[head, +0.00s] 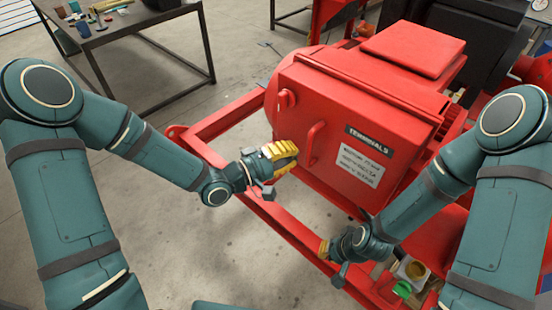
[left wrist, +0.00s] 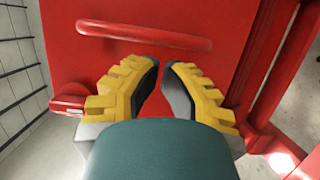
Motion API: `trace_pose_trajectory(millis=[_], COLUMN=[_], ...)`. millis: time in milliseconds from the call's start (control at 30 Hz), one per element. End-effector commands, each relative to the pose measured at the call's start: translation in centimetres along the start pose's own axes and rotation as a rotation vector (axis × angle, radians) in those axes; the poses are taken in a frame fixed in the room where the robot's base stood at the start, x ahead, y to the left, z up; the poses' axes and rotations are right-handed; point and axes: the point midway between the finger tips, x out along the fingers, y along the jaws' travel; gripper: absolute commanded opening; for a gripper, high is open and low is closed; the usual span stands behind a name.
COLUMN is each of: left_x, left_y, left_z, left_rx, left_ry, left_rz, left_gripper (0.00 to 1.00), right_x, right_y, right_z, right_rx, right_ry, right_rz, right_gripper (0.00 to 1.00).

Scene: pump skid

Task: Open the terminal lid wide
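The red terminal lid (head: 350,150), marked TERMINALS, is the front face of the red box and looks shut against it. It carries a red bar handle (head: 315,143), which also shows in the left wrist view (left wrist: 145,36). A red knob-like latch (head: 287,100) sits near the lid's upper left corner; it also shows at the left in the left wrist view (left wrist: 68,101). My left gripper (head: 284,150) is just left of the handle. Its yellow fingers (left wrist: 161,66) are parted, with nothing between them, short of the handle. My right gripper (head: 324,250) is low, below the lid, its fingers mostly hidden.
A red skid frame (head: 225,115) runs around the box. Small items, one green (head: 402,289) and one yellow (head: 417,270), lie near my right forearm. A dark table (head: 125,22) with tools stands at the back left. The floor left of the box is clear.

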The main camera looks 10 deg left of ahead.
Motion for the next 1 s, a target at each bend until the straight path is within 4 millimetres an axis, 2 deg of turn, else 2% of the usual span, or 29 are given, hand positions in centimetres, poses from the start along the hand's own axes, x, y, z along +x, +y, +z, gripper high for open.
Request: trace_pose_trajectory(millis=[100,300,1000], left_x=[1.9,3.5,4.0], left_y=[0.0,0.0,0.0], left_z=[0.1,0.0,0.2], left_rx=[0.001,0.002,0.001], left_ry=[-0.003,-0.001,0.0], left_rz=[0.002,0.0,0.0], left_gripper=[0.0,0.0,0.0], right_x=[0.1,0.1,0.2], right_y=[0.0,0.0,0.1], right_z=[0.1,0.1,0.1], right_rx=[-0.001,-0.001,-0.001], right_ry=[-0.001,-0.002,-0.002], right_rz=[0.0,0.0,-0.001], right_gripper=[0.0,0.0,0.0])
